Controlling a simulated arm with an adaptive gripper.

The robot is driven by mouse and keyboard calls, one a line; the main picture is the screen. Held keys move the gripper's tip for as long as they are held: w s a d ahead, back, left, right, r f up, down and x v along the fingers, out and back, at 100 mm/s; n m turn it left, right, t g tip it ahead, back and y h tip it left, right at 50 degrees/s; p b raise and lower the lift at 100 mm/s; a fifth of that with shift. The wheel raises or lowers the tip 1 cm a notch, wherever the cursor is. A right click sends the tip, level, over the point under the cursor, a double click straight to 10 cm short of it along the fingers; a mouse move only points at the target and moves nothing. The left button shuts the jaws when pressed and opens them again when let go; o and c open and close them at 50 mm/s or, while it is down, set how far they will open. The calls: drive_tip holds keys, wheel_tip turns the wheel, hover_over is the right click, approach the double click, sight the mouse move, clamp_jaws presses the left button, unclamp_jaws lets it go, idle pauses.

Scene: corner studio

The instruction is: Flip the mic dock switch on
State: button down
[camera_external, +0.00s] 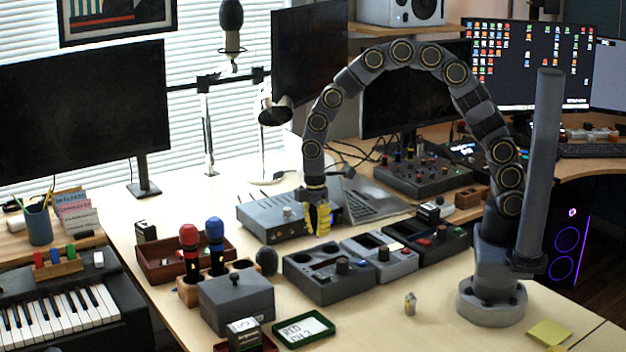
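A wooden microphone dock (187,292) stands on the desk at the centre left. It holds a red-headed microphone (190,250) and a blue-headed microphone (215,246) upright. A dark-headed microphone (266,262) stands at its right. I cannot make out a switch on the dock; its front is partly hidden by a grey box. My gripper (319,217) has yellow fingers and points down, in front of the grey device with a knob, up and right of the dock and apart from it. The fingers are too small to tell whether they are open or shut.
The grey lidded box (236,304) stands in front of the dock. Several control boxes (330,277) line the desk to its right. A green-rimmed tray (303,329) lies in front, a brown tray (160,268) behind. The desk is clear around a small metallic object (410,304).

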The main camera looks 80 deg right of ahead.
sight(322, 277)
drive_tip(key=f, duration=0.6)
drive_tip(key=s+f, duration=0.1)
drive_tip(key=f, duration=0.2)
drive_tip(key=shift+a+f, duration=0.25)
drive_tip(key=shift+a, duration=0.15)
